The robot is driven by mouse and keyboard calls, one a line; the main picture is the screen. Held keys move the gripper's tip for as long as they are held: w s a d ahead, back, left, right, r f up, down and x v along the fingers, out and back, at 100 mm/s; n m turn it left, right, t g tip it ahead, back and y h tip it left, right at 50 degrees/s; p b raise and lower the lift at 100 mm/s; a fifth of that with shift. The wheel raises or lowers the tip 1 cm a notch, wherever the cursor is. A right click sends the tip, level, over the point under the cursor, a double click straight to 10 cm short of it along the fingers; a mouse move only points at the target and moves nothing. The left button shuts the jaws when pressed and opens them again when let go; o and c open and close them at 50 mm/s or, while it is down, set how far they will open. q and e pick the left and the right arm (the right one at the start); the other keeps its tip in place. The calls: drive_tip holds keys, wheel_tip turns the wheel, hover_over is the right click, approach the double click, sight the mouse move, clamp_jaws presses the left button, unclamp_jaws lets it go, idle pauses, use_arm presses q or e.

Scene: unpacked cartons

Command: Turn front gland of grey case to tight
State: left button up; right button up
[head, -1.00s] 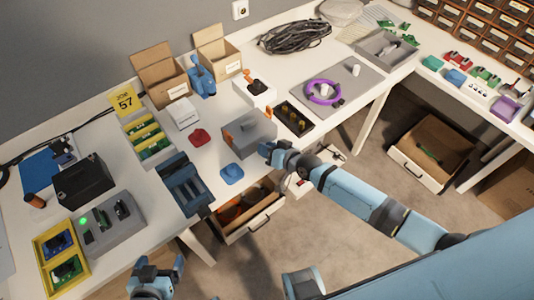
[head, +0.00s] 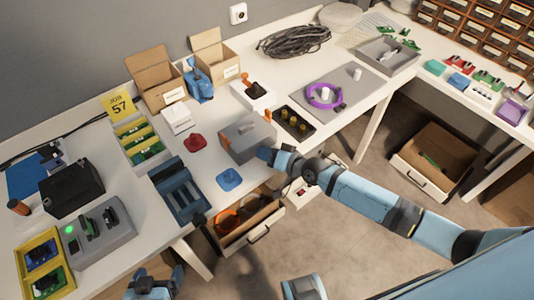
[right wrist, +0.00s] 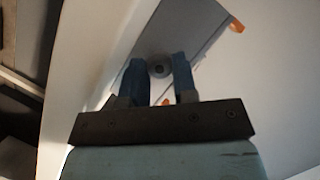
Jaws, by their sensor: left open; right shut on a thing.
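The grey case (head: 240,133) sits near the front edge of the bench, with orange parts at its ends. It also shows in the right wrist view (right wrist: 185,30). My right gripper (head: 264,153) is at the case's front side; in the head view it hides the front gland. In the right wrist view the dark round gland (right wrist: 159,70) lies between the two blue fingers (right wrist: 159,68), and the gripper is shut on it. Whether the gland is tight cannot be seen. My left gripper (head: 156,281) is open and empty at the bottom edge, away from the case.
A blue lid-like piece (head: 229,180) and a red one (head: 192,142) lie left of the case. A black tray (head: 293,123) of brass-coloured parts stands to its right. An open drawer (head: 247,228) juts out below the bench front. A dark blue holder (head: 180,190) stands further left.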

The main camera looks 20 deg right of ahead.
drive_tip(key=o, duration=0.9)
drive_tip(key=shift+d, duration=0.1)
